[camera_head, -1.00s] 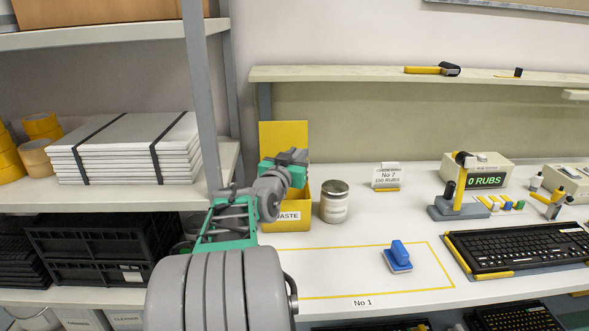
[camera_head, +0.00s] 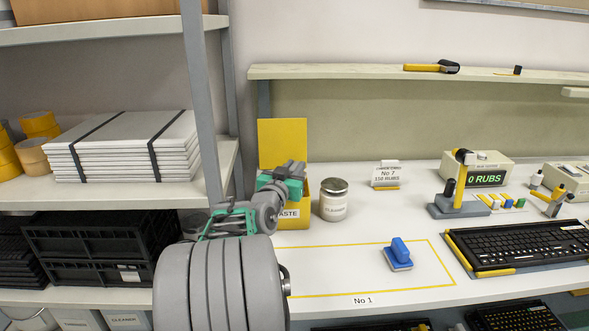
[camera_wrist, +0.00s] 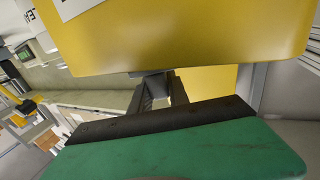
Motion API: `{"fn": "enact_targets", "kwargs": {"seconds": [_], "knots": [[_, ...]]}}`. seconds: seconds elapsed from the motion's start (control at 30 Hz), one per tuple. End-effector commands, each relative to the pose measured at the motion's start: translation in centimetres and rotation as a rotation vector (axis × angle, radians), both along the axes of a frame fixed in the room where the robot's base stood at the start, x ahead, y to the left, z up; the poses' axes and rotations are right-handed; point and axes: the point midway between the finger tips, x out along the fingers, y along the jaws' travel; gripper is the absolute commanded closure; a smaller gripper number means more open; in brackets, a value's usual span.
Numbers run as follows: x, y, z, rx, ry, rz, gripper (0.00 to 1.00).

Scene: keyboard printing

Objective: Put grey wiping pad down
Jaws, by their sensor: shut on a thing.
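My gripper (camera_wrist: 160,88) is over the yellow waste bin (camera_head: 282,143), whose raised back panel stands behind it. In the head view my green gripper body (camera_head: 280,184) is low at the bin's mouth, and its fingertips are hidden there. In the wrist view a yellow wall of the bin (camera_wrist: 185,40) covers the upper part, close to the fingers. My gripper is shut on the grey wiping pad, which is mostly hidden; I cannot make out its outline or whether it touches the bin.
A lidded cleaner jar (camera_head: 334,200) stands just right of the bin. A blue-handled pad (camera_head: 398,254) lies in the yellow-outlined No 1 area. A keyboard (camera_head: 515,247) and a rub counter (camera_head: 484,168) are at the right. A shelf post (camera_head: 203,100) rises left of my arm.

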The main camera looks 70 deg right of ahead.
Motion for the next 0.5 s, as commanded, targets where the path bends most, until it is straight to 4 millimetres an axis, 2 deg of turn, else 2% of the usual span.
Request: {"fn": "enact_targets", "kwargs": {"seconds": [0.03,0.07,0.1,0.3,0.5], "knots": [[-0.01,0.0,-0.21,-0.001,-0.001,0.0,1.0],[-0.01,0.0,-0.19,0.0,0.0,0.0,0.78],[-0.01,0.0,-0.08,0.0,0.0,0.0,0.75],[-0.01,0.0,-0.07,0.0,0.0,0.0,0.58],[-0.01,0.0,-0.07,0.0,0.0,0.0,0.57]]}}
